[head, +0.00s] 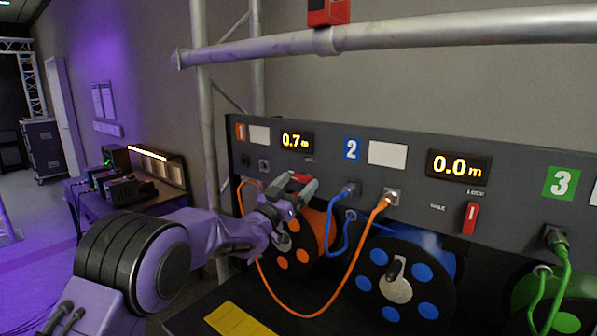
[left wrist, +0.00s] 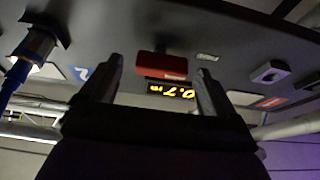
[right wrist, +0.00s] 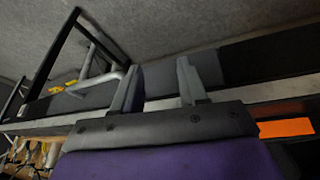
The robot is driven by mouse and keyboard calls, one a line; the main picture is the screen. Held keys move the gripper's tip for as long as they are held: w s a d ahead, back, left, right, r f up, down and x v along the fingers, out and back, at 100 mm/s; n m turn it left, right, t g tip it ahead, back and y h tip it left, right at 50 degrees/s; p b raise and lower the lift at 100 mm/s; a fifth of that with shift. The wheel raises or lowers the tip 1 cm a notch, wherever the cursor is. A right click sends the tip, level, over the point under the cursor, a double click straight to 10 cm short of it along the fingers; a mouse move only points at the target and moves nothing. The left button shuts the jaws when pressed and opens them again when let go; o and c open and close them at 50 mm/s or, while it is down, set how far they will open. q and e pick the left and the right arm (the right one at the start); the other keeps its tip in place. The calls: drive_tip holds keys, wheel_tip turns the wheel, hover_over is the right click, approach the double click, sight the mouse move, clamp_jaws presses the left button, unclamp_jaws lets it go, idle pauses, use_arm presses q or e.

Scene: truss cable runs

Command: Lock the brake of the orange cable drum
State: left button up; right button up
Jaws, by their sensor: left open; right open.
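The orange cable drum (head: 297,252) sits under the panel at station 1, partly hidden by my left arm. Its red brake lever (head: 301,177) shows just beyond my left gripper (head: 291,192), partly covered by it. In the left wrist view the red lever (left wrist: 162,66) lies roughly level, in the gap between the fingertips, near the upside-down 0.7 m display (left wrist: 171,90). My left gripper is open, with no clear contact on the lever. My right gripper (right wrist: 160,66) is open and empty in the right wrist view; the head view does not show it.
Drum 2 (head: 398,285) is blue, with an upright red lever (head: 471,217). An orange cable (head: 340,285) loops from the panel (head: 410,172) in front of the drums. A horizontal truss tube (head: 430,35) crosses above. Green cables (head: 563,275) hang at the right.

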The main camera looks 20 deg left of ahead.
use_arm(q)
drive_tip(key=shift+w+d+r, duration=0.15)
drive_tip(key=shift+w+r, duration=0.15)
drive_tip(key=shift+w, duration=0.35)
use_arm(e)
drive_tip(key=shift+r, duration=0.5)
use_arm(q)
drive_tip(key=c, duration=1.1)
drive_tip(key=shift+o, duration=0.2)
use_arm(e)
drive_tip(key=shift+f, duration=0.2)
